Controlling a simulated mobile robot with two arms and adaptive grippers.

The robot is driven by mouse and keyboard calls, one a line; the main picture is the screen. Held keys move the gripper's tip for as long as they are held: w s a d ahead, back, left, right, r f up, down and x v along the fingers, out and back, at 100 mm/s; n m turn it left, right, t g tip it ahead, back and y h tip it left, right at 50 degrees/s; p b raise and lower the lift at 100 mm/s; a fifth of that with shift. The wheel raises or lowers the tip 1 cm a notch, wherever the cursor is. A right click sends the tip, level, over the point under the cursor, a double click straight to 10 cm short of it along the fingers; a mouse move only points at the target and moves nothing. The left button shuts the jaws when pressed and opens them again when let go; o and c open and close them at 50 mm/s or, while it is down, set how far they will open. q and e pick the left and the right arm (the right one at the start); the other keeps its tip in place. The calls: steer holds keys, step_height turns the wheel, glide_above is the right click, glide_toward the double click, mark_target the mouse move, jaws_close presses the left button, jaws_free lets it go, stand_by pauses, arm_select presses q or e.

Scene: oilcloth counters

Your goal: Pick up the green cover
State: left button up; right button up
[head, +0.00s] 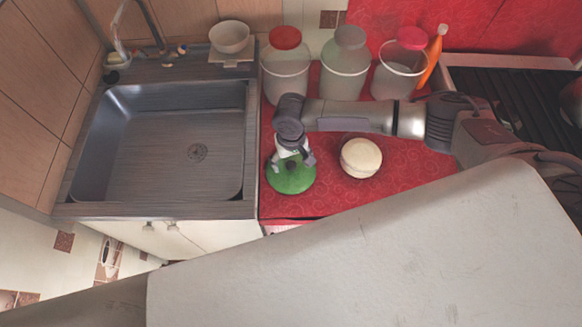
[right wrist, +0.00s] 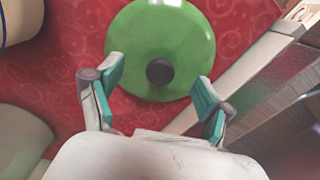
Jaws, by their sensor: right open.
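The green cover (head: 292,180) is a round lid lying on the red oilcloth counter, near its front left corner beside the sink. The right wrist view shows the green cover (right wrist: 140,40) with a dark round knob (right wrist: 160,71) at its middle. My right gripper (head: 292,160) is above the cover, pointing down, and hides part of it in the head view. In the right wrist view my right gripper (right wrist: 158,88) is open, with its fingers spread on either side of the knob and nothing between them. My left gripper is not in view.
A cream round container (head: 361,157) stands right of the cover.

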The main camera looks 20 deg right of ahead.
step_height(320, 180, down, 2)
steer(key=shift+f, duration=0.1)
jaws_close()
stand_by(0.5)
